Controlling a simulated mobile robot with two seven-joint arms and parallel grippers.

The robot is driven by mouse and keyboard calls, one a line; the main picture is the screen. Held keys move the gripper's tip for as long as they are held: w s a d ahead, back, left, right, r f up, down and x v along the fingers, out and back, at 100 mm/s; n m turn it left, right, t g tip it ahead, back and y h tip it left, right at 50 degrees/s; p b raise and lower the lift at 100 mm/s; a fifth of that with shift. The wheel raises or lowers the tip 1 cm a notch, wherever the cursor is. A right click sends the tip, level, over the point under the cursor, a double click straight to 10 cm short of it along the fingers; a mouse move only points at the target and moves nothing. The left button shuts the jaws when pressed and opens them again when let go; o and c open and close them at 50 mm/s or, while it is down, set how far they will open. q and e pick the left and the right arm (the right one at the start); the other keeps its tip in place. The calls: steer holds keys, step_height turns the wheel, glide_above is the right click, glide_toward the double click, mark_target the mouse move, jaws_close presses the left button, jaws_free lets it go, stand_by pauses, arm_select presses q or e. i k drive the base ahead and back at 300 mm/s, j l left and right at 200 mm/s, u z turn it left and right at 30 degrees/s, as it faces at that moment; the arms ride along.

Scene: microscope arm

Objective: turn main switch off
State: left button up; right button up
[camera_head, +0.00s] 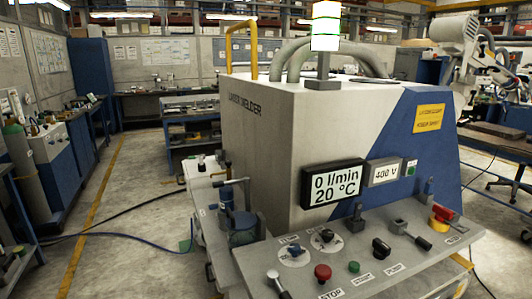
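A white and blue laser welder (275,135) fills the middle of the view. Its sloped grey control panel (335,265) is at the lower right. A red rotary handle on a yellow base (442,214) sits at the panel's right end and looks like the main switch. The small labels are too blurred to read, so its position cannot be told. Neither of my grippers is in view, and nothing touches the panel.
The panel also carries a red stop button (322,272), a green button (354,267), black knobs (381,247) and a grey lever switch (409,232). A display (333,189) reads 0 l/min, 20 °C; a smaller one (383,171) reads 400 V. Open floor (140,200) lies left.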

mark_target(443, 214)
steer(key=z, duration=1.3)
steer(key=i+l+z, duration=0.1)
steer(key=i+l, duration=0.55)
steer(key=i+l+z, duration=0.1)
steer(key=i+l, duration=0.45)
steer(key=i, duration=0.25)
